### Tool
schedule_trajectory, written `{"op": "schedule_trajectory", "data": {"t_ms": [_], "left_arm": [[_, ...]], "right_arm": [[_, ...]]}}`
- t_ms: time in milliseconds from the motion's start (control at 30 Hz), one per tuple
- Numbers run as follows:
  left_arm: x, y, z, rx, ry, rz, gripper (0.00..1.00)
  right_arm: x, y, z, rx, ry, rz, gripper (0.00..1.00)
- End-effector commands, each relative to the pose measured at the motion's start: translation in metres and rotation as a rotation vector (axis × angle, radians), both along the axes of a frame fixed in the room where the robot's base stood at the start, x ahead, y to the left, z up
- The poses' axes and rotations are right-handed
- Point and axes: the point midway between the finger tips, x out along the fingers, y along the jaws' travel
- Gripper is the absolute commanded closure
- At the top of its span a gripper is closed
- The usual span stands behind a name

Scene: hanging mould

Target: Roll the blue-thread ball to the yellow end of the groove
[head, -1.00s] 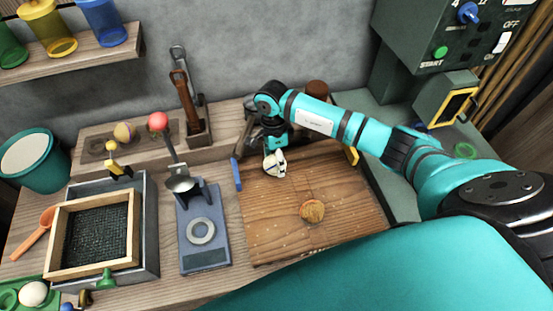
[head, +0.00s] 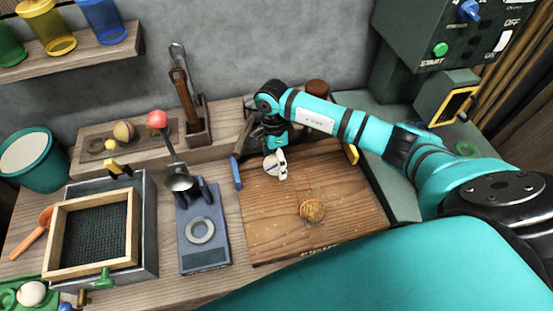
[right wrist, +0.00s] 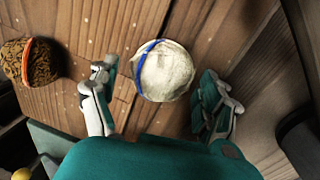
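The blue-thread ball (head: 270,166) is cream-coloured and sits on the wooden board near its back left. In the right wrist view the ball (right wrist: 165,72) shows a blue line along its left side. My right gripper (head: 279,161) is at the ball, with one pale finger at its right side. In the right wrist view its two fingers are spread, one on each side of the ball, with gaps visible. The yellow end marker (head: 352,154) is at the board's right edge. A blue marker (head: 237,172) is at its left edge. The groove itself is hard to make out. My left gripper is not in view.
A brown ball with an orange line (right wrist: 28,62) sits on the board (head: 280,225); it also shows in the head view (head: 312,211). A ladle stand (head: 204,245) and a framed sieve (head: 95,238) are to the left.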

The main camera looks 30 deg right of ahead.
Motion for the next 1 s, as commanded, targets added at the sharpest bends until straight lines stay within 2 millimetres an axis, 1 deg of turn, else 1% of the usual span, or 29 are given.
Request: {"op": "schedule_trajectory", "data": {"t_ms": [200,267,367,467,800,900,1000], "left_arm": [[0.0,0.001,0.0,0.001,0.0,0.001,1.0],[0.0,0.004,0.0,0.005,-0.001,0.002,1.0],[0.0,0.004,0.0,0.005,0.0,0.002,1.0],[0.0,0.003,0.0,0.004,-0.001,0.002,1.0],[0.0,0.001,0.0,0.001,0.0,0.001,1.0],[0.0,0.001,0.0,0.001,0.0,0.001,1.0],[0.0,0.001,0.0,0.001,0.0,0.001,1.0]], "right_arm": [[0.0,0.0,0.0,0.0,0.0,0.0,0.14],[0.0,0.0,0.0,0.0,0.0,0.0,0.14],[0.001,0.0,0.005,0.0,-0.001,0.0,0.14],[0.004,-0.001,0.018,0.0,-0.003,0.0,0.14],[0.014,-0.002,0.088,-0.001,-0.004,0.0,0.14],[0.016,-0.002,0.103,0.0,-0.003,0.0,0.14],[0.017,-0.003,0.113,0.0,-0.001,0.0,0.14]]}}
